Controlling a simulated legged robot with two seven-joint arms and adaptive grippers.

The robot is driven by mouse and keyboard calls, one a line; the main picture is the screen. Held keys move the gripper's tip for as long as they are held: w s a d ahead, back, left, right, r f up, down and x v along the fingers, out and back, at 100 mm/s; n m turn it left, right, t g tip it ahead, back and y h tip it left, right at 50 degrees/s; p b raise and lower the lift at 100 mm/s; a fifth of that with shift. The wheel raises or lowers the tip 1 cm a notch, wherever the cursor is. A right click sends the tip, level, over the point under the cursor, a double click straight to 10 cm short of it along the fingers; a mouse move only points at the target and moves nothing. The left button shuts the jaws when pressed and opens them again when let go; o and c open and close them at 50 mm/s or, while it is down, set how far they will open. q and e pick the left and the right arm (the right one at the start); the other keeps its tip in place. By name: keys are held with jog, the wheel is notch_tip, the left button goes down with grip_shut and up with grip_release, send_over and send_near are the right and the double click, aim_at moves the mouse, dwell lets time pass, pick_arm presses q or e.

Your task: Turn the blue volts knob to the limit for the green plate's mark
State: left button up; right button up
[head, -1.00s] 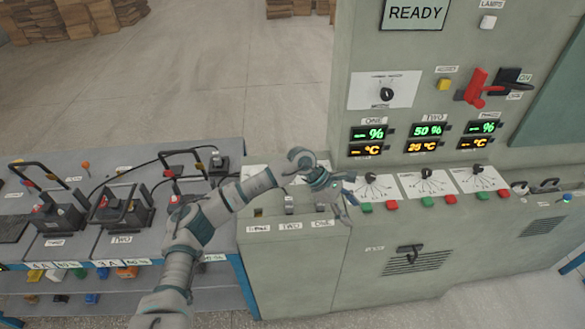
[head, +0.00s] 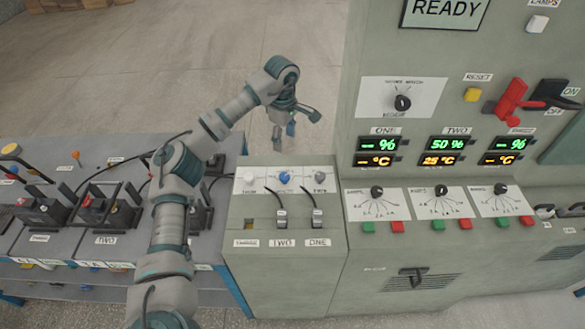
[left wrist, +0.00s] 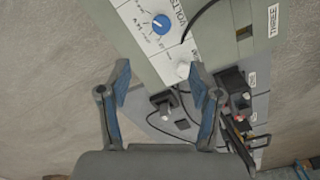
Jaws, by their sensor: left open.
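The blue volts knob (head: 284,177) sits on a white dial plate (head: 262,180) at the back of the low console, between a white knob (head: 249,178) and a dark knob (head: 320,177). In the left wrist view the blue knob (left wrist: 160,24) shows a white pointer line and printed marks around it, too small to read surely. My left gripper (head: 296,130) is open and empty, raised behind and above the knob, apart from it. Its spread fingers (left wrist: 160,75) show in the left wrist view with the knob beyond them. I cannot make out a green plate. My right gripper is not in view.
Two levers (head: 281,215) stand in front of the knobs. The tall cabinet (head: 345,110) with displays rises to the right. A bench (head: 75,265) with batteries and cables is at the left. Open floor (head: 200,60) lies behind the console.

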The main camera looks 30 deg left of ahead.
pick_arm(q)
send_near(284, 175)
jog(key=f, duration=0.2)
jog(key=d+f+b, duration=0.1)
jog(key=f, duration=0.4)
jog(key=shift+s+d+b, duration=0.1)
jog(key=shift+d+b, duration=0.2)
jog(key=shift+b, duration=0.05)
jog(key=shift+a+f, duration=0.85)
jog(key=shift+f, duration=0.3)
jog(key=shift+a+f, duration=0.15)
jog(key=shift+a, duration=0.35)
jog(key=shift+d, duration=0.35)
jog(key=c, duration=0.4)
jog(key=shift+d+r, duration=0.3)
jog(key=shift+d, duration=0.3)
jog(key=c, duration=0.7)
jog(key=shift+c, duration=0.2)
jog(key=shift+a, duration=0.35)
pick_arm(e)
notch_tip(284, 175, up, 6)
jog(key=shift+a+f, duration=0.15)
